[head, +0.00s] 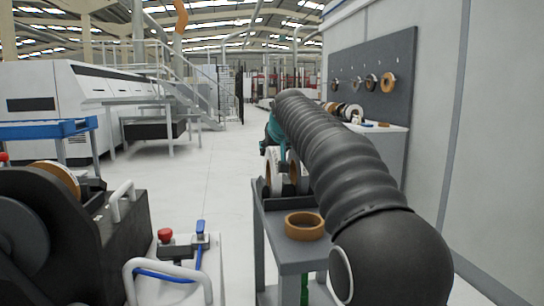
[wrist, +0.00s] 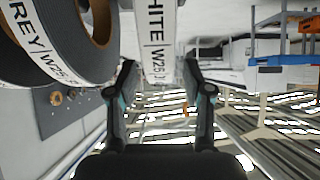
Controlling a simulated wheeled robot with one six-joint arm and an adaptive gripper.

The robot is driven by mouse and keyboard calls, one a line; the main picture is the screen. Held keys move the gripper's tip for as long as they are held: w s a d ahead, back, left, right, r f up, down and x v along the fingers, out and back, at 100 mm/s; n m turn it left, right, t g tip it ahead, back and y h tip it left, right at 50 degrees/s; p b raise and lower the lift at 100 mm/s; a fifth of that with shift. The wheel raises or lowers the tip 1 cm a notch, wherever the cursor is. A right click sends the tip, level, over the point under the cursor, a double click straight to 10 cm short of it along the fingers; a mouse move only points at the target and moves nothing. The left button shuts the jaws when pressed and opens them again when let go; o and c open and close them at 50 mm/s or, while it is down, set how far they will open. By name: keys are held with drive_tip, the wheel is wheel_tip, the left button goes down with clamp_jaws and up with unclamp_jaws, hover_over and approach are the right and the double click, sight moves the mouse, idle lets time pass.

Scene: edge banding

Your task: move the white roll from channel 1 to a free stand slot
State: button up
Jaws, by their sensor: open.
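The white roll, labelled "WHITE W25", hangs edge-on in the wrist view (wrist: 155,38). My gripper (wrist: 158,75) is open, with one finger on each side of this roll's lower part in that picture; I cannot tell whether they touch it. A grey roll, labelled "GREY W25", with a brown core (wrist: 97,25) is close by on the left. In the head view, upright rolls with white faces (head: 273,172) stand in a dark stand (head: 261,192) on a grey table. My gripper is above them, partly hidden behind my black arm. The stand's slots are mostly hidden.
A brown roll (head: 304,226) lies flat on the grey table's near part. A dark machine (head: 75,235) with a brown-edged roll (head: 57,178) is at left. A pegboard (head: 375,75) with several rolls is at right. The floor between (head: 190,180) is clear.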

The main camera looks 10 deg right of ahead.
drive_tip(key=v, duration=0.7)
drive_tip(key=shift+s, duration=0.2)
drive_tip(key=shift+r, duration=0.1)
